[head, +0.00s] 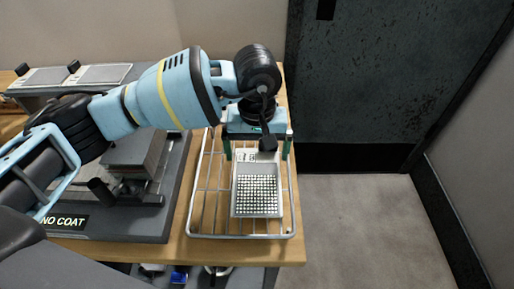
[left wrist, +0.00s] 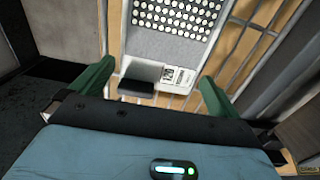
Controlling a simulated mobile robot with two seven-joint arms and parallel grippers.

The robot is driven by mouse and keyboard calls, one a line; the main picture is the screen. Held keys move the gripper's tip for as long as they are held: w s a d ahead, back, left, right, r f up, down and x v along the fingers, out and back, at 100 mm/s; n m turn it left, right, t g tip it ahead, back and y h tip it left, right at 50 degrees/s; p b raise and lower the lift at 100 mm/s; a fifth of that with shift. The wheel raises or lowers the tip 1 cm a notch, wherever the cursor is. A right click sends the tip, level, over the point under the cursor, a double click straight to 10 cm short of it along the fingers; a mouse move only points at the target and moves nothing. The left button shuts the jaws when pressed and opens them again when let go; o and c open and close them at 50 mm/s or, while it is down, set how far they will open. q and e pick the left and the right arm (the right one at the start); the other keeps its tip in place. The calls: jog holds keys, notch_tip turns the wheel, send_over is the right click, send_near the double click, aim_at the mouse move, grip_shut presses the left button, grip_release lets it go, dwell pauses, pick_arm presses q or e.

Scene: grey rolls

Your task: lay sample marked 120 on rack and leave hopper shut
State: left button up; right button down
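In the left wrist view the sample (left wrist: 171,45) has a black tab (left wrist: 141,82) and a white label (left wrist: 176,76) that seems to read 120. My left gripper (head: 258,149) is over the sample's far end. Its green fingers (left wrist: 156,90) are wide apart, one on each side of the tab, touching nothing that I can see. A grey unit (head: 135,152) with a black handle stands left of the rack. I cannot tell if it is the hopper, or shut. My right gripper is out of view.
A sign reading NO COAT (head: 63,222) is on the grey unit's base. Two pale plates, one of them here (head: 103,74), lie on a dark stand at the back left. Small items sit on a shelf below the table. Open floor (head: 360,230) is at right.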

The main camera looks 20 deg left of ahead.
pick_arm(q)
notch_tip(320, 180, up, 12)
jog(key=shift+r, duration=0.2)
dwell(0.4)
